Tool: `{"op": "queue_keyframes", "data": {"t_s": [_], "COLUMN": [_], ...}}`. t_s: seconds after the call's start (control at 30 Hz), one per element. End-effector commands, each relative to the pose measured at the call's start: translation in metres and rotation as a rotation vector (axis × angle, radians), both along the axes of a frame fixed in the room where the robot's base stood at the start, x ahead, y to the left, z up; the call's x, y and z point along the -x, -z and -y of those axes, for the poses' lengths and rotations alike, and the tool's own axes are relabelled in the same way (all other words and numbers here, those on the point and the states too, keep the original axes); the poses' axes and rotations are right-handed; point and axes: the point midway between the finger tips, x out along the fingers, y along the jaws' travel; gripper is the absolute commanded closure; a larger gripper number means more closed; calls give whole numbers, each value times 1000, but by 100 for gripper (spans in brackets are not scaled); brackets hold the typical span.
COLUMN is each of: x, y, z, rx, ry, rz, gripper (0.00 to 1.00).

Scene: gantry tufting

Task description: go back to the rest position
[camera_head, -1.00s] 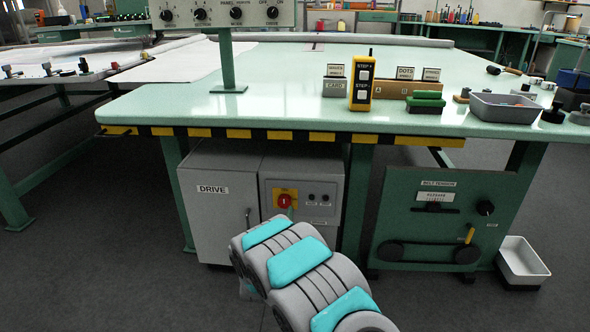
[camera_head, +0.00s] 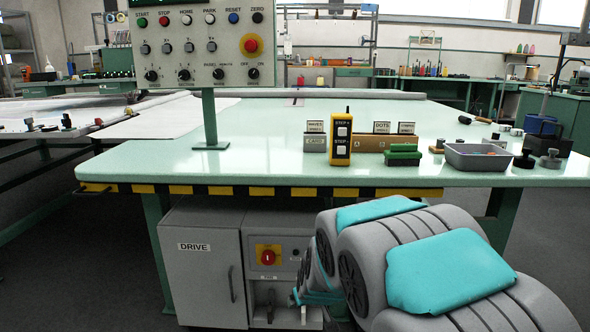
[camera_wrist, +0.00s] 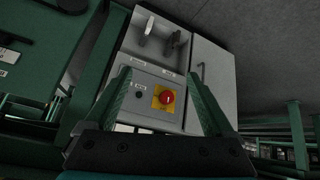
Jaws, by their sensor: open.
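My gripper (camera_wrist: 158,100) shows in the wrist view with its two green fingers spread apart and nothing between them. Beyond the fingers is the grey drive cabinet (camera_wrist: 217,85) with a red knob (camera_wrist: 167,97) on a yellow plate, seen upside down and not touched. In the head view my grey and turquoise arm is folded low at the front right, in front of the table. The drive cabinet (camera_head: 203,270) and its red knob (camera_head: 267,257) stand under the table there. The gripper's fingers are hidden or too unclear to make out in the head view.
The pale green table (camera_head: 270,160) has a striped front edge just above the cabinet. On it stand a control panel (camera_head: 203,50) on a post, a yellow remote (camera_head: 341,140), card holders, a green block (camera_head: 404,155) and a grey tray (camera_head: 477,156). Dark floor (camera_head: 70,270) is open at left.

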Motion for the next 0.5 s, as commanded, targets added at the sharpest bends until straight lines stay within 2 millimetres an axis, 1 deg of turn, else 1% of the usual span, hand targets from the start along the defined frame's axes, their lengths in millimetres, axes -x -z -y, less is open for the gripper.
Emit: {"op": "queue_keyframes", "data": {"t_s": [0.03, 0.07, 0.1, 0.17, 0.2, 0.27, 0.3, 0.37, 0.4, 0.47, 0.5], "x": [19, 32, 50, 77, 95, 124, 145, 176, 197, 228, 249], "y": [-8, -11, -14, -19, -23, -26, -29, -32, -36, -39, -43], "z": [9, 13, 19, 28, 34, 44, 50, 60, 66, 75, 82], "rx": [-13, -21, -29, -40, -44, -49, -51, -51, -50, -47, -44], "ry": [15, 22, 32, 51, 63, 84, 99, 123, 138, 166, 186], "rz": [-42, -72, -113, -177, -214, -280, -322, -387, -427, -489, -526], "gripper": [12, 12, 12, 12, 12, 12, 12, 12, 12, 12, 12]}}
